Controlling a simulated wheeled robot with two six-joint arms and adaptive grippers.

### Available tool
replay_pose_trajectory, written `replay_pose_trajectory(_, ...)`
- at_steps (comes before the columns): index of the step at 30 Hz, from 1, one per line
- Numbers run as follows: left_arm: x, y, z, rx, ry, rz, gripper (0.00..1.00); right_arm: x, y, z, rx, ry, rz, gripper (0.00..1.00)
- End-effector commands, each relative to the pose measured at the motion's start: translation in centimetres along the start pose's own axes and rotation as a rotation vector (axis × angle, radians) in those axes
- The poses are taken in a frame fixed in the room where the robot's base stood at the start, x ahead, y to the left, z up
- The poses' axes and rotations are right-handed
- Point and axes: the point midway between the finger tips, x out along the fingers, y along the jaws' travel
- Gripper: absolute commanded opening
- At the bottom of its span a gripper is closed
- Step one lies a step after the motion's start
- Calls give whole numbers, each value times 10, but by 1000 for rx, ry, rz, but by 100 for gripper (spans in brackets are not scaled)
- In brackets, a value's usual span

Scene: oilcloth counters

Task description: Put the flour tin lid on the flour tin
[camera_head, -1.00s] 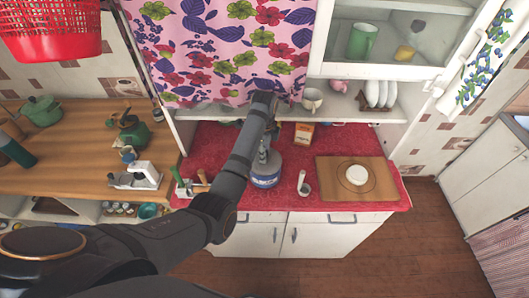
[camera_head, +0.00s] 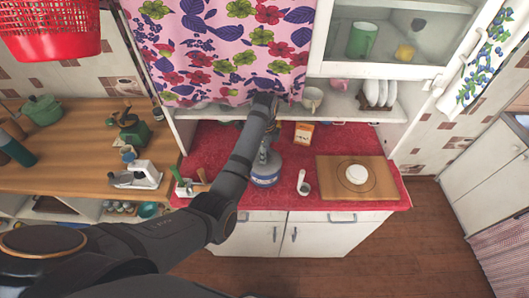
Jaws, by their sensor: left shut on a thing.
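The flour tin (camera_head: 264,181), with a blue and white side, stands on the red counter below my left arm. The grey flour tin lid (camera_head: 268,167) shows at the top of the tin, level with its rim as far as I can see. My left gripper (camera_head: 263,156) points down over the tin and is shut on the lid. My arm hides part of the tin and lid, so I cannot tell whether the lid is fully seated. My right gripper is not in view.
Right of the tin are a small white scoop-like item (camera_head: 303,184) and a wooden board (camera_head: 336,185) bearing a white round thing (camera_head: 356,174). An orange and white box (camera_head: 304,133) stands behind. Wooden-handled tools (camera_head: 190,185) are left of the tin.

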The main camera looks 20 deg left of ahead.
Motion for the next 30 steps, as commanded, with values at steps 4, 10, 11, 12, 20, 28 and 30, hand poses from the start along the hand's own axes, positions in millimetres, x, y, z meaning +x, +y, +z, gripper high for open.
replay_pose_trajectory(4, 0, 0, 0, 0, 0, 0, 0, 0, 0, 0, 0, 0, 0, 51)
replay_pose_trajectory(10, 0, 0, 0, 0, 0, 0, 54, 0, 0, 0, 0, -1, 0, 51)
replay_pose_trajectory(11, 0, 0, 0, 0, 0, 0, 54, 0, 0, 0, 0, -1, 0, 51)
replay_pose_trajectory(12, 0, 0, 0, 0, 0, 0, 54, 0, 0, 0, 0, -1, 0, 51)
replay_pose_trajectory(20, -3, 0, 0, 0, 0, -1, 54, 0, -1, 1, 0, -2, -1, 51)
replay_pose_trajectory(28, -28, -1, 0, 0, 0, -3, 54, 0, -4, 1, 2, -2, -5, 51)
replay_pose_trajectory(30, -34, -1, 0, 0, 0, -3, 54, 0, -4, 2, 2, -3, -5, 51)
